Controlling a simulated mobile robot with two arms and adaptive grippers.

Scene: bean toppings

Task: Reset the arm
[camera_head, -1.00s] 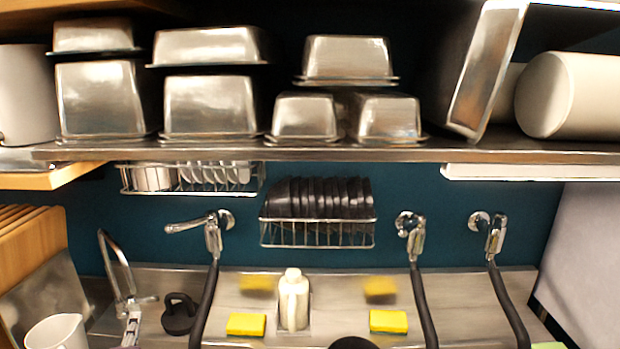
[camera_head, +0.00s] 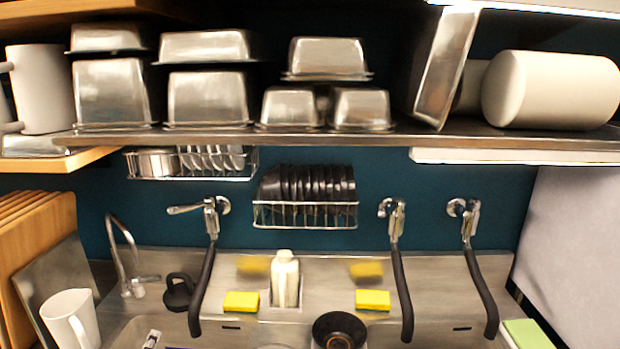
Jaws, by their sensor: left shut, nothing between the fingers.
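My right gripper is not in view.
A white pitcher (camera_head: 70,318) stands at lower left, near a black round-based tool (camera_head: 180,293). A soap bottle (camera_head: 285,280), yellow sponges (camera_head: 241,301) (camera_head: 373,299) and a dark bowl (camera_head: 339,331) are at centre. Black hoses (camera_head: 402,295) hang down. A metal shelf (camera_head: 300,140) spans above.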

